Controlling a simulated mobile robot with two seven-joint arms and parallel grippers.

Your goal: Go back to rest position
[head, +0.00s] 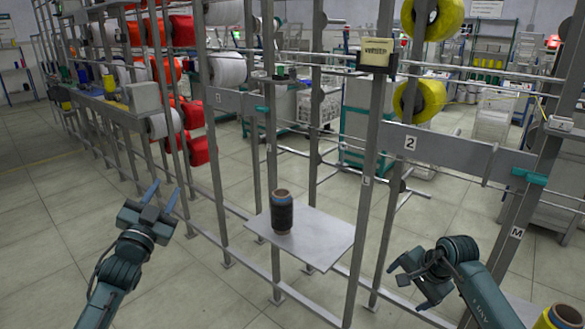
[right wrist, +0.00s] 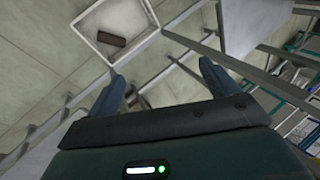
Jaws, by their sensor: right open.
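My left gripper (head: 165,189) is at the left in the head view, its fingers apart with nothing between them, in front of the rack. My right gripper (head: 402,284) is at the lower right in the head view, to the right of the small grey shelf (head: 325,240). Its two fingers stand apart in the right wrist view (right wrist: 162,72), with nothing between them. A dark bobbin (head: 282,215) stands upright on the shelf, clear of both grippers.
The metal rack (head: 383,130) with uprights and rails stands close in front. It bears red, white and yellow spools (head: 420,97). A yellow object (head: 562,318) is at the bottom right corner. The right wrist view shows a white-rimmed tray (right wrist: 150,12) with a brown piece (right wrist: 112,38). Floor at left is clear.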

